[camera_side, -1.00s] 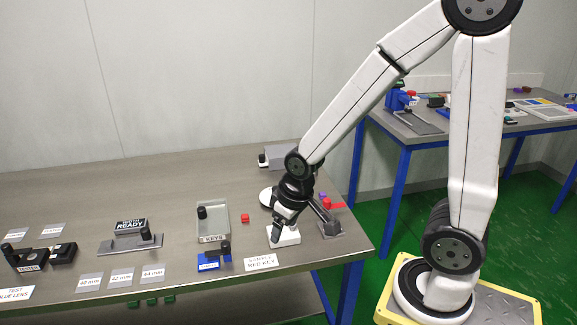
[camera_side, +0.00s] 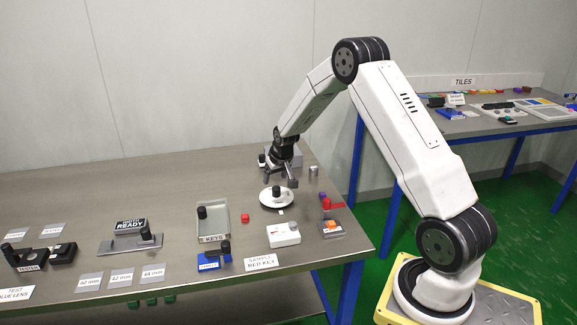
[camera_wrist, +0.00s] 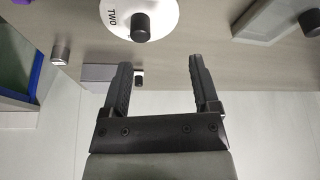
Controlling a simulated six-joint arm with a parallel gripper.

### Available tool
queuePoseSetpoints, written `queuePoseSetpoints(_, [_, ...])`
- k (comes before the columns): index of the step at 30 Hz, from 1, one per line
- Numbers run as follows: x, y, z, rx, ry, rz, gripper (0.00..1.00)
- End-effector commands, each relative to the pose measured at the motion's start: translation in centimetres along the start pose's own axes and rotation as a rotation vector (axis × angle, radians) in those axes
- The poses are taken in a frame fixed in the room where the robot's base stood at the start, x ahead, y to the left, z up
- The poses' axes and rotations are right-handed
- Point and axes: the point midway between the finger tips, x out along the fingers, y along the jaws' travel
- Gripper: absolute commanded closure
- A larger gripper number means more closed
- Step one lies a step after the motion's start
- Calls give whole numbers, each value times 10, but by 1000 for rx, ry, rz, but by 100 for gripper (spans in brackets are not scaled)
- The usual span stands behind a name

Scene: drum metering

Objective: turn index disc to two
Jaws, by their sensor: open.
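The index disc (camera_side: 277,204) is a round white plate with a black knob (camera_side: 278,190) standing on it, on the steel table. In the wrist view the disc (camera_wrist: 115,16) is at the top edge, partly cut off, with the word TWO on its left part and the knob (camera_wrist: 141,27) at its lower side. My gripper (camera_side: 284,179) is open and empty, above and slightly behind the knob in the side view. In the wrist view its two fingers (camera_wrist: 160,66) are spread, with nothing between the tips; the knob is beyond them and apart.
A grey box (camera_side: 292,155) is behind my gripper. A small metal cylinder (camera_side: 313,171) and a red-handled fixture (camera_side: 333,226) are to the right. A red cube (camera_side: 245,218) lies to the left.

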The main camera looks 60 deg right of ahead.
Motion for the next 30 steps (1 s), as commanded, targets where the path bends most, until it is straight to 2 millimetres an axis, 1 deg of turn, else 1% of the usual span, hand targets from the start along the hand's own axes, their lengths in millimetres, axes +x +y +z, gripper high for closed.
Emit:
queuePoseSetpoints(1, [8, 10, -4, 16, 3, 6, 22])
queuePoseSetpoints(3, [15, 19, -9, 31, 9, 12, 22])
queuePoseSetpoints(7, [22, 29, -13, 44, 15, 18, 22])
queuePoseSetpoints(14, [23, 30, -14, 46, 16, 19, 22])
queuePoseSetpoints(20, [29, 30, -13, 45, 14, 19, 22])
queuePoseSetpoints(23, [35, 30, -14, 45, 15, 19, 22])
queuePoseSetpoints(30, [58, 30, -14, 45, 14, 18, 22])
